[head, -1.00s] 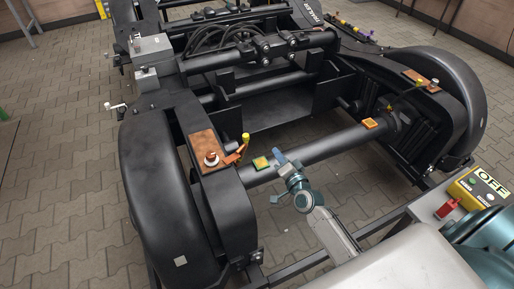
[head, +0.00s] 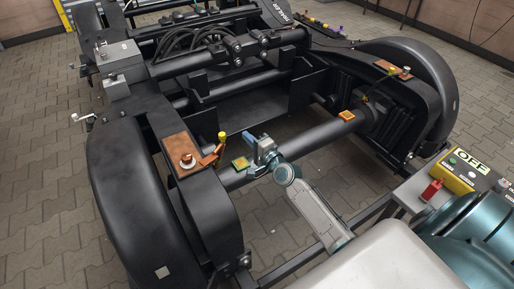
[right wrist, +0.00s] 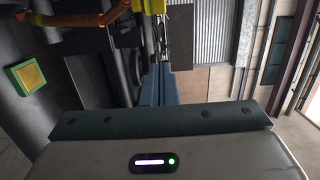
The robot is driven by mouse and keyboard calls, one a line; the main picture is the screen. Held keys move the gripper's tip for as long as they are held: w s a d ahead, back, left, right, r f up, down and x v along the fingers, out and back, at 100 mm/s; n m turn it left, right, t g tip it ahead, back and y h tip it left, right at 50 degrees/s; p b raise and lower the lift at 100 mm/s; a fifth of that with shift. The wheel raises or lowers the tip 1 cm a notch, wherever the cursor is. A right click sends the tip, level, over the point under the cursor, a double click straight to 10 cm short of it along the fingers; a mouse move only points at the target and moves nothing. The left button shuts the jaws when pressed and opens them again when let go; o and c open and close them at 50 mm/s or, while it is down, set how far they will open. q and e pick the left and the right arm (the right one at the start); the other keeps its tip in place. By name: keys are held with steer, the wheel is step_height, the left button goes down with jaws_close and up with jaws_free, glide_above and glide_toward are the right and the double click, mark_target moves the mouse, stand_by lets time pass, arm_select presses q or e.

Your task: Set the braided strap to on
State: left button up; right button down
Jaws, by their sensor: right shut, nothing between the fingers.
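The braided strap (head: 210,158) is a short orange-copper piece beside the bolt on the left copper plate (head: 176,146), near a yellow-capped post (head: 222,138). In the right wrist view the strap (right wrist: 85,19) is an orange ribbed band at the upper left, running to a yellow part (right wrist: 130,8). Whether its end is fastened there I cannot tell. My right gripper (head: 249,136) is shut and empty, just right of the post and apart from the strap. Its blue fingers (right wrist: 159,68) lie together in the wrist view. My left gripper is out of view.
A green-and-yellow square (head: 240,163) sits on the black axle tube (head: 310,138) below my right gripper. A second copper plate (head: 388,66) is on the far right side. A yellow box with an OFF display (head: 464,170) and a red lever stands at the right.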

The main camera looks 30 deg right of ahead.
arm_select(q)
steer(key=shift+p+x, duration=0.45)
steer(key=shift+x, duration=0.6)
arm_select(e)
steer(key=shift+w+a, duration=0.4)
steer(key=shift+a, duration=0.3)
steer(key=shift+w+a, duration=0.45)
steer(key=shift+a, duration=0.3)
steer(key=shift+w+a, duration=0.4)
steer(key=shift+a, duration=0.3)
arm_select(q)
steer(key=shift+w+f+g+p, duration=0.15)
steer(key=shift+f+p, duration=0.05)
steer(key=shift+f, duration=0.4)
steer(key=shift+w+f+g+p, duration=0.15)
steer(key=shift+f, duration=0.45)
arm_select(e)
steer(key=a, duration=0.2)
steer(key=s+a, duration=0.1)
steer(key=a, duration=0.1)
steer(key=shift+a, duration=0.15)
steer(key=shift+f, duration=0.1)
